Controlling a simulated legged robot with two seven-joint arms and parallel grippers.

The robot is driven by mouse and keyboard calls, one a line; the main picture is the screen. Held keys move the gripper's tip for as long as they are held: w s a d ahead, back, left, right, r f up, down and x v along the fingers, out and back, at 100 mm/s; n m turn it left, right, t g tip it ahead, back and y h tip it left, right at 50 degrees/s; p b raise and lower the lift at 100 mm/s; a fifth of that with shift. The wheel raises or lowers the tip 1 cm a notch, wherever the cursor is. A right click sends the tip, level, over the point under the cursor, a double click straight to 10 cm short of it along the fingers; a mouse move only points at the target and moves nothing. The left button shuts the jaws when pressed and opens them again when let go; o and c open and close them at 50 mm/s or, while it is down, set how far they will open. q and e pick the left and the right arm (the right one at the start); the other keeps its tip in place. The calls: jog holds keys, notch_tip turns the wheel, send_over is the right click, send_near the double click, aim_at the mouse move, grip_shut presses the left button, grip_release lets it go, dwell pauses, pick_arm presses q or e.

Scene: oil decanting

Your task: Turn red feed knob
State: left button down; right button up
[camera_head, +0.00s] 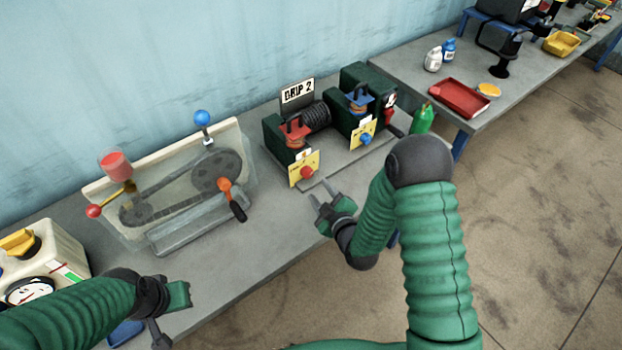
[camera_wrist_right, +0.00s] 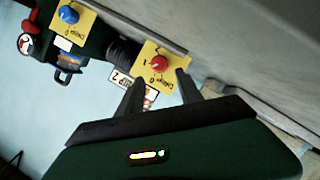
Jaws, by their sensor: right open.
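The red feed knob (camera_head: 306,172) sits on a yellow plate on the front of the left green unit of the drip machine (camera_head: 273,138). In the right wrist view the red knob (camera_wrist_right: 158,62) shows just beyond and between the fingertips. My right gripper (camera_head: 324,196) is open and empty, in front of and slightly right of the knob, apart from it. Its fingers also show in the right wrist view (camera_wrist_right: 160,88). My left gripper (camera_head: 172,315) is low at the left near the table's front edge; its jaws cannot be read.
A blue knob (camera_head: 365,139) sits on the right unit's yellow plate. A green bottle (camera_head: 422,119) stands right of the machine. A clear-cased belt device (camera_head: 160,205) with an orange-handled crank (camera_head: 231,195) stands left. A white jug (camera_head: 40,265) is at far left.

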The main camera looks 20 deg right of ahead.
aim_at(309, 175)
jog(key=x, duration=0.8)
jog(key=shift+w, duration=0.1)
grip_shut()
